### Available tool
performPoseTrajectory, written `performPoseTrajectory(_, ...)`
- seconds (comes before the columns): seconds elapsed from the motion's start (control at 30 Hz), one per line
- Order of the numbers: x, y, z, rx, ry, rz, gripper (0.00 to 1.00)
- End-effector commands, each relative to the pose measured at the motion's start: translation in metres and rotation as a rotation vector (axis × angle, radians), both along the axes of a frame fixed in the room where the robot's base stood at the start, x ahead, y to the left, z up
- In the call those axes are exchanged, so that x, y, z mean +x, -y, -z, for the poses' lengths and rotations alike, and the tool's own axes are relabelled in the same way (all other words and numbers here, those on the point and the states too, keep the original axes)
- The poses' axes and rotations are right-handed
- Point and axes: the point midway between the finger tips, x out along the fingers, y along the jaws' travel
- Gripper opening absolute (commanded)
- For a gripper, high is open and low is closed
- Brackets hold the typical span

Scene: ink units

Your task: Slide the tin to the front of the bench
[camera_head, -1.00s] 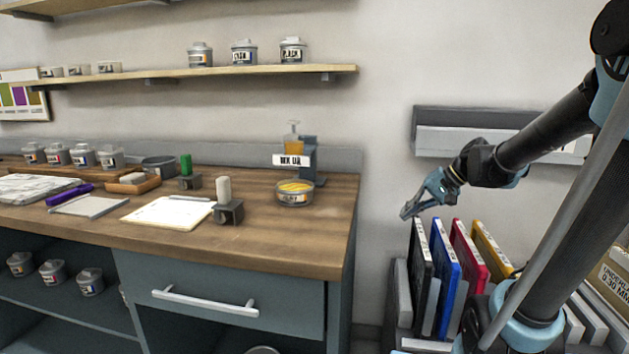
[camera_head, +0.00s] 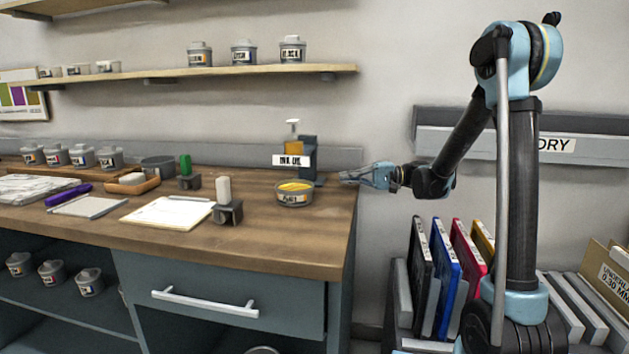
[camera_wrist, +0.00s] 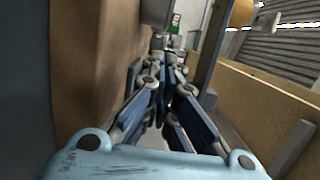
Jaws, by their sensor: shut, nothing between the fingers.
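A round grey tin (camera_head: 295,198) with yellow ink showing in its open top stands upright on the wooden bench (camera_head: 285,235), near its right end. It sits in front of a grey holder with a white label plate. My gripper (camera_head: 343,178) points left from the right, over the right edge of the bench. It is a short gap to the right of the tin and a little behind it, not touching it. In the wrist view my gripper (camera_wrist: 168,66) has its fingers together and holds nothing. A grey rounded thing (camera_wrist: 156,12) beyond the fingertips appears to be the tin.
The labelled holder with an amber bottle (camera_head: 293,143) stands close behind the tin. The bench top in front of the tin is clear. Coloured folders (camera_head: 443,275) stand low at the right.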

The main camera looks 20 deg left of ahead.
Motion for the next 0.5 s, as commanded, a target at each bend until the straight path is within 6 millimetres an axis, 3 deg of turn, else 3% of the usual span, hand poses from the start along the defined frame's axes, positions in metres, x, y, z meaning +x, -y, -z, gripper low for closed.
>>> performPoseTrajectory(0.33,-0.005,-0.026,0.001,0.046,0.013,-0.037,0.00)
performPoseTrajectory(0.5,-0.015,-0.049,0.001,0.045,0.013,-0.037,0.00)
